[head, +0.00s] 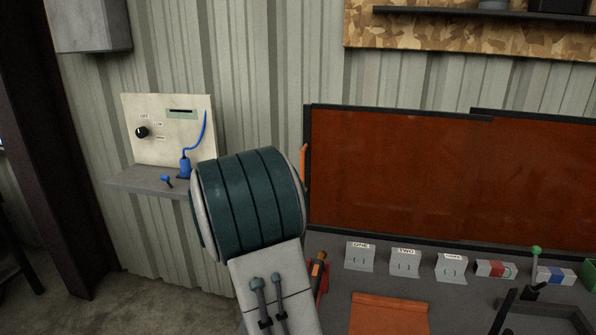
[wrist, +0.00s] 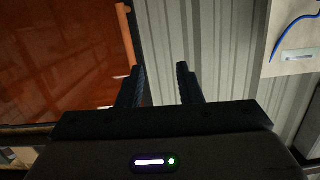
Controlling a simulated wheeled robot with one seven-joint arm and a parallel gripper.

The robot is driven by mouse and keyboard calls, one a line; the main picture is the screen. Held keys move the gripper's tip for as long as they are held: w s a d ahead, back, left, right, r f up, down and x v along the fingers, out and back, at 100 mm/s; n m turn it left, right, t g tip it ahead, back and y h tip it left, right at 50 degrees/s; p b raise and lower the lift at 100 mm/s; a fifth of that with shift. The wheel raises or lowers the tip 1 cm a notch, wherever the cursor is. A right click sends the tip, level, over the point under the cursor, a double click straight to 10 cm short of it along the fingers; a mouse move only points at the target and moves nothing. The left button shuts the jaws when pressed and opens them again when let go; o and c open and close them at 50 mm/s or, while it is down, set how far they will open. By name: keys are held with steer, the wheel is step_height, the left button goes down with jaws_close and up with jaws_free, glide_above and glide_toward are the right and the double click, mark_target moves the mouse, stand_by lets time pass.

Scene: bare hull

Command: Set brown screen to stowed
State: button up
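The brown screen (head: 400,170) is an orange-brown see-through panel in a dark frame, standing upright at the back of the bench in the head view. A second brown panel (head: 550,170) overlaps it at the right. An orange handle (head: 304,163) runs along the left edge of the screen. In the wrist view the screen (wrist: 55,60) fills the left side, and its handle (wrist: 126,35) ends near my left finger. My gripper (wrist: 160,68) is open and empty, with bare wall between its fingers. In the head view my arm hides the gripper.
A wall panel (head: 170,128) with a knob and blue cable sits over a small grey shelf (head: 152,181) at the left. The bench holds labelled stands (head: 405,262), small coloured blocks (head: 496,269), an orange tray (head: 390,314) and a green-knobbed lever (head: 536,253). A shelf (head: 480,13) hangs above.

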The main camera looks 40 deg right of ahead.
steer(key=w+d+h+p, duration=0.1)
steer(key=d, duration=0.4)
steer(key=w+d+m+g+h+p, duration=0.1)
steer(key=w+d, duration=0.1)
steer(key=d, duration=0.3)
steer(key=w+d+g+h+p, duration=0.1)
steer(key=w+d+p, duration=0.1)
steer(key=d, duration=0.3)
steer(key=shift+w+d+r+m, duration=0.25)
steer(key=shift+d+r+m, duration=0.05)
steer(key=shift+d, duration=0.1)
steer(key=shift+c, duration=0.2)
jaws_close()
